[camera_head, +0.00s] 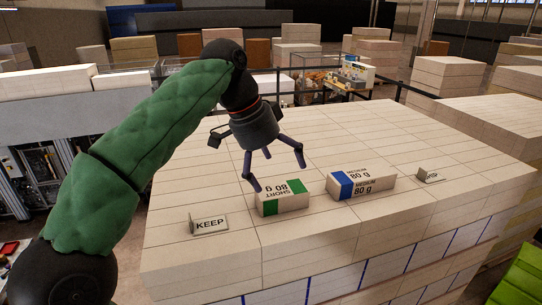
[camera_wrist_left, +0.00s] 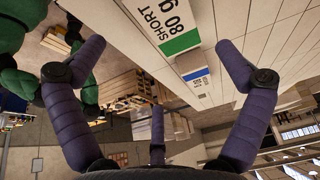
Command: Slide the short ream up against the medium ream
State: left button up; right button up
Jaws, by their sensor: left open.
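The short ream (camera_head: 283,199), white with green bands, lies on the tiled top of the stack of reams (camera_head: 200,170) near its front edge. The medium ream (camera_head: 361,184), white with a blue band, lies to its right with a gap between them. My left gripper (camera_head: 274,173) is open, its fingers spread above and behind the short ream; one fingertip is close to its left end, and I cannot tell whether it touches. In the left wrist view the short ream (camera_wrist_left: 172,22) and the medium ream (camera_wrist_left: 197,78) show between the open fingers. My right gripper is not in view.
A KEEP sign (camera_head: 209,225) stands left of the short ream. Another small sign (camera_head: 430,175) stands right of the medium ream. The stack's top behind the reams is clear. Other stacks (camera_head: 446,75) and a machine (camera_head: 45,120) stand around.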

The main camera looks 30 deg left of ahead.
aim_at(304, 188)
pick_arm(q)
jog(key=x, duration=0.8)
jog(key=shift+w+a, duration=0.2)
jog(key=shift+a, duration=0.05)
jog(key=shift+d+f, duration=0.15)
jog(key=shift+f, duration=0.05)
jog(key=shift+w+f, duration=0.25)
jog(key=shift+f, duration=0.1)
jog(key=shift+s, duration=0.1)
jog(key=c, duration=1.4)
jog(key=shift+w+d, duration=1.35)
jog(key=shift+w, duration=0.2)
jog(key=shift+w+d+f, duration=0.1)
jog(key=shift+w+d, duration=0.4)
jog(key=shift+w, duration=0.05)
